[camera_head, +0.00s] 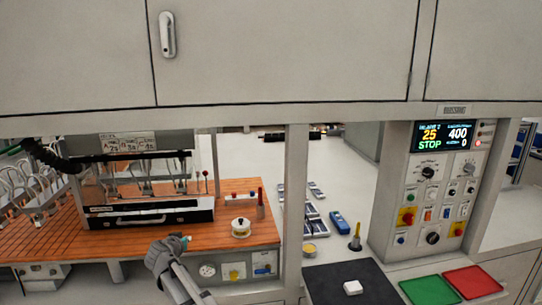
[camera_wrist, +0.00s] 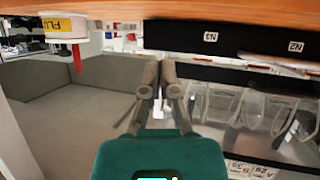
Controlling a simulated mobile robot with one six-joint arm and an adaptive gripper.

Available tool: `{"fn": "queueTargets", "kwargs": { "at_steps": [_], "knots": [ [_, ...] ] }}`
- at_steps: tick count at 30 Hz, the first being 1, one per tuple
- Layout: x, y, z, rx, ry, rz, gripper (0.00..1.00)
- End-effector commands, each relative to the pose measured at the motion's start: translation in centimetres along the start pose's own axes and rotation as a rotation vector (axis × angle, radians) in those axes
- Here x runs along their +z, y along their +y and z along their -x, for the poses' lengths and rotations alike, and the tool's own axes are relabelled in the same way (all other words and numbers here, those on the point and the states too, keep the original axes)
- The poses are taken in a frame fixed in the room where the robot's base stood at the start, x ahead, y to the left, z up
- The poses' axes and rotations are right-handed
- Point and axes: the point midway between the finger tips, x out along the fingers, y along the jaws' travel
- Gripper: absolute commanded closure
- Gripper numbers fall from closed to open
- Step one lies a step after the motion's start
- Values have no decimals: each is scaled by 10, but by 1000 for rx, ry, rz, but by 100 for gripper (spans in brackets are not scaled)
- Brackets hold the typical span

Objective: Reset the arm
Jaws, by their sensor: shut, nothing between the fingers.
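My arm rises from the bottom of the head view, with its wrist in front of the front edge of the wooden bench. A small teal part of my gripper (camera_head: 187,239) shows there; its fingers cannot be made out. In the wrist view, which looks upside down, the two grey fingers of my gripper (camera_wrist: 160,72) are together above its teal body. Nothing is held between them.
The wooden bench (camera_head: 150,240) carries a black-and-white machine (camera_head: 150,213), a white round container (camera_head: 241,228) and a red-handled tool (camera_head: 260,208). To the right are a dark mat (camera_head: 330,285), green tray (camera_head: 428,290), red tray (camera_head: 472,281) and control panel (camera_head: 412,200). Cabinets hang overhead.

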Motion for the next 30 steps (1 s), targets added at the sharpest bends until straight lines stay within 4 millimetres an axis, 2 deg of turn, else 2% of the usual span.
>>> {"fn": "queueTargets", "kwargs": {
  "at_steps": [1,3,9,15,24,30],
  "knots": [
    [12,32,-6,33,-38,2,100],
    [24,66,-13,71,-95,9,100],
    [63,158,-23,154,-265,28,100],
    [106,240,-19,199,-444,41,100],
    [171,342,9,189,-713,43,100],
    [213,395,40,128,-880,35,100]
  ]
}}
